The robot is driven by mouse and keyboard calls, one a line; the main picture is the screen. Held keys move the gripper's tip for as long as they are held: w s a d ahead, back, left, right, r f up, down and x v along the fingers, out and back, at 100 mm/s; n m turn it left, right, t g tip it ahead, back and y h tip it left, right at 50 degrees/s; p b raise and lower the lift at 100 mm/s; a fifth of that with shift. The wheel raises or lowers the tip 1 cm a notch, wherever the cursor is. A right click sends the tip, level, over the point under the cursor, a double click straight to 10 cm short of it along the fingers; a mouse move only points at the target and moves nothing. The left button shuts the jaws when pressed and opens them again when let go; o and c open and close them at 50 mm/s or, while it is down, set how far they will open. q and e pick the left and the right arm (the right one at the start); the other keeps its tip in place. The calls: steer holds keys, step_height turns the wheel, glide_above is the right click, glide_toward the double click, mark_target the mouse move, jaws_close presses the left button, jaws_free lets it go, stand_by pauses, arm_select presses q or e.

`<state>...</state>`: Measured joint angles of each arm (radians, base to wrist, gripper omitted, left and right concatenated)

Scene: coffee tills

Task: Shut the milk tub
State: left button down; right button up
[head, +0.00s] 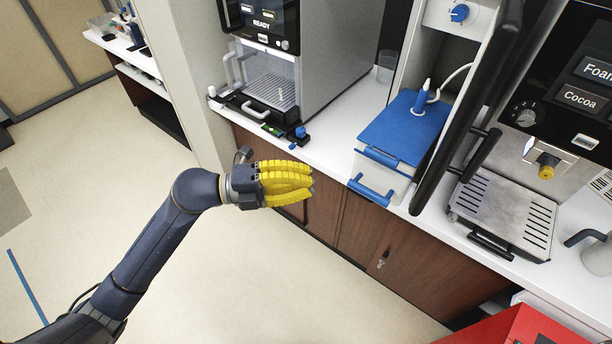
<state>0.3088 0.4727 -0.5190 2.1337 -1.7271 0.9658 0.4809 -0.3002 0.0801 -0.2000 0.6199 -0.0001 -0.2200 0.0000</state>
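The milk tub (393,177) is a white box on the counter, right of centre in the head view. A flat blue lid (405,128) covers its top, with a blue tube fitting and white hose in it. I cannot tell whether the lid is fully seated. A blue handle (371,191) sticks out low at its front. My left gripper (308,187) has yellow fingers pointing right, in front of the counter and left of the tub, apart from it. Its fingers lie close together from this angle, so its opening is unclear. My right gripper is out of view.
A coffee machine with a drip tray (272,91) stands left of the tub. A thick black upright bar (463,110) stands close on the tub's right. Beyond it is a metal drip tray (503,214). Open floor lies in front of the wooden cabinets (352,232).

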arm_select(q)
glide_toward(369, 164)
steer(key=s+d, duration=0.3)
steer(key=d, duration=0.1)
steer(key=shift+w+d, duration=0.3)
steer(key=shift+w, duration=0.3)
steer(key=shift+w+d, duration=0.3)
steer(key=shift+w, duration=0.25)
steer(key=shift+w+d, duration=0.3)
steer(key=shift+w, duration=0.3)
